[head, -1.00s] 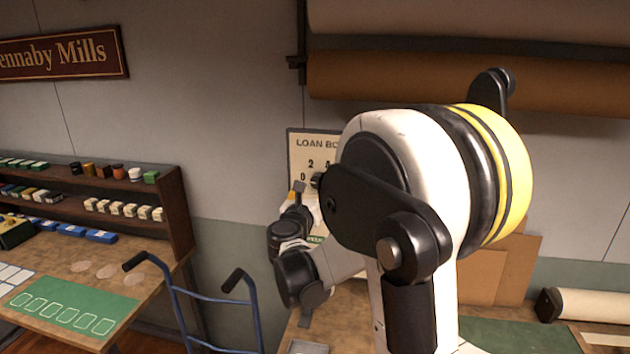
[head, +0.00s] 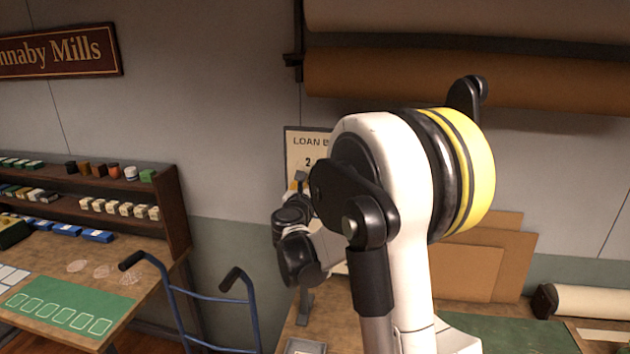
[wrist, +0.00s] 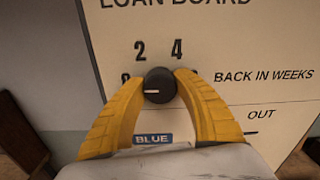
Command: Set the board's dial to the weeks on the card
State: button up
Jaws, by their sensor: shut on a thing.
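The loan board (head: 308,141) stands upright against the wall, mostly behind my arm in the head view; it fills much of the wrist view (wrist: 270,40). Its round black dial (wrist: 158,85) sits between the yellow fingers of my gripper (wrist: 160,83), which is shut on it. The dial's white mark points left, towards a figure partly hidden by the left finger. The figures 2 and 4 show above the dial; the right figure is mostly covered. "BACK IN WEEKS" is printed beside it. A blue label reading "BLUE" (wrist: 152,138) shows below; no weeks can be read on it.
A blue hand truck (head: 205,300) stands left of the board's table. A left table holds a green mat (head: 62,305) and a shelf (head: 175,205) of small goods. Brown panels (head: 460,270) and a cloth roll (head: 590,302) are at right.

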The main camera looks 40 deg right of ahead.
jog(key=m+b, duration=0.2)
jog(key=m, duration=0.3)
jog(key=shift+m, duration=0.3)
jog(key=m+b, duration=0.1)
jog(key=m, duration=0.5)
jog(key=shift+b, duration=0.4)
jog(key=m+b, duration=0.1)
jog(key=m, duration=0.5)
jog(key=m+b, duration=0.1)
jog(key=m, duration=0.4)
jog(key=shift+m, duration=0.3)
jog(key=o, duration=1.2)
